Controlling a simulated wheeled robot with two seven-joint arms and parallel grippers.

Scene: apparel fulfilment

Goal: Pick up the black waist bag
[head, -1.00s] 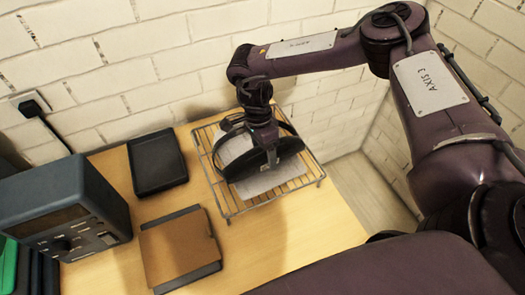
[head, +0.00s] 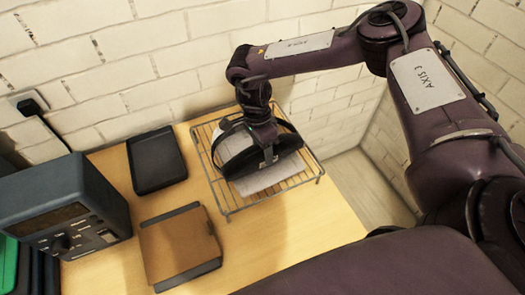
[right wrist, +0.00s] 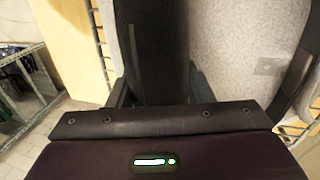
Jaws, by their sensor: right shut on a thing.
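The black waist bag (head: 240,158) is above the wire rack (head: 228,213) at the back of the table, with its strap looping behind it. My right gripper (head: 269,155) comes down from above and is shut on the bag near its middle. In the right wrist view the dark bag (right wrist: 150,45) fills the space between the fingers. A pale grey cloth (head: 268,179) lies on the rack beneath the bag. I cannot tell whether the bag still touches the cloth. My left gripper is out of view.
A black tray (head: 157,162) and a brown flat item on a dark tray (head: 180,248) lie left of the rack. A dark device with a knob (head: 65,210) stands at the left. The brick wall (head: 170,60) is close behind the rack. Bare table (head: 295,235) shows in front.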

